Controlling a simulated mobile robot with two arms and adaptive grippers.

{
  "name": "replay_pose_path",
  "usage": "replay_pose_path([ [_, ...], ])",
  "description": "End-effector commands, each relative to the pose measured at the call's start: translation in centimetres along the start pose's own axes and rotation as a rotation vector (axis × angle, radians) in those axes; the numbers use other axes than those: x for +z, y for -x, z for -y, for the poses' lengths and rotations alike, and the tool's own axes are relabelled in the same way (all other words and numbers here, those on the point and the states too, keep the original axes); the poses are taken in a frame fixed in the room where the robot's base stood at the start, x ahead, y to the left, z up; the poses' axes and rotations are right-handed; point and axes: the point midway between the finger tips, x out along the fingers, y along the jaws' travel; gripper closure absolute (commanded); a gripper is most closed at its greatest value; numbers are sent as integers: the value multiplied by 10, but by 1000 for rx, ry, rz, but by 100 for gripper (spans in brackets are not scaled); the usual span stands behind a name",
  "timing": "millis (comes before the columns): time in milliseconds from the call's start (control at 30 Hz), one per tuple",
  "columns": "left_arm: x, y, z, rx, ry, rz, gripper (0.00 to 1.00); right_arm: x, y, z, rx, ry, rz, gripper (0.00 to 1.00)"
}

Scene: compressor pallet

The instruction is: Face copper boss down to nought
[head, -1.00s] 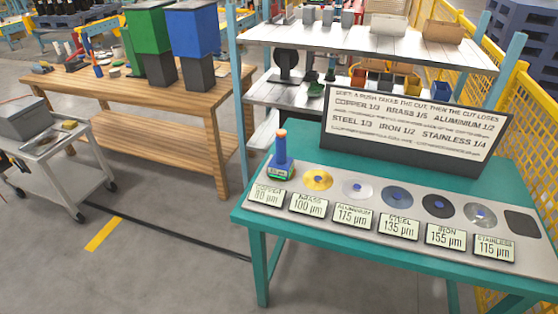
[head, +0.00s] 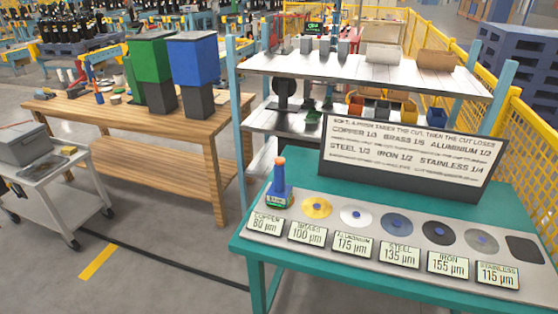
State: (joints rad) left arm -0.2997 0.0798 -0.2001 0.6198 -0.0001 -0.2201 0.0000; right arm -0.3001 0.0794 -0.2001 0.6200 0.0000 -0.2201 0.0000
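A blue tool with an orange top (head: 281,180) stands upright at the left end of the grey plate on the teal table (head: 250,245). It stands over the copper place and hides the copper boss. A small display on its base is too small to read for sure. The copper label (head: 266,224) in front reads 80 µm. To the right lie the brass disc (head: 316,207), aluminium disc (head: 353,216), steel disc (head: 396,225), iron disc (head: 438,232) and stainless disc (head: 481,240), each with its own label. Neither gripper is in view.
A sign (head: 410,160) behind the discs lists a fraction for each metal. A dark square pad (head: 524,248) lies at the plate's right end. A shelf (head: 350,72) stands behind, a wooden bench (head: 150,112) and a grey cart (head: 50,176) to the left. Floor between is clear.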

Motion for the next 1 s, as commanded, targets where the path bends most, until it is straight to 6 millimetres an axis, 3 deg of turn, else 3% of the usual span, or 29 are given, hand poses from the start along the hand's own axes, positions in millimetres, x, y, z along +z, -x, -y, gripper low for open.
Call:
replay_pose_path([
  [67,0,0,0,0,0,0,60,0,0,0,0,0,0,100],
  [267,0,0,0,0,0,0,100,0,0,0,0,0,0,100],
  [1000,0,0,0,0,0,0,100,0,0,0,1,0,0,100],
])
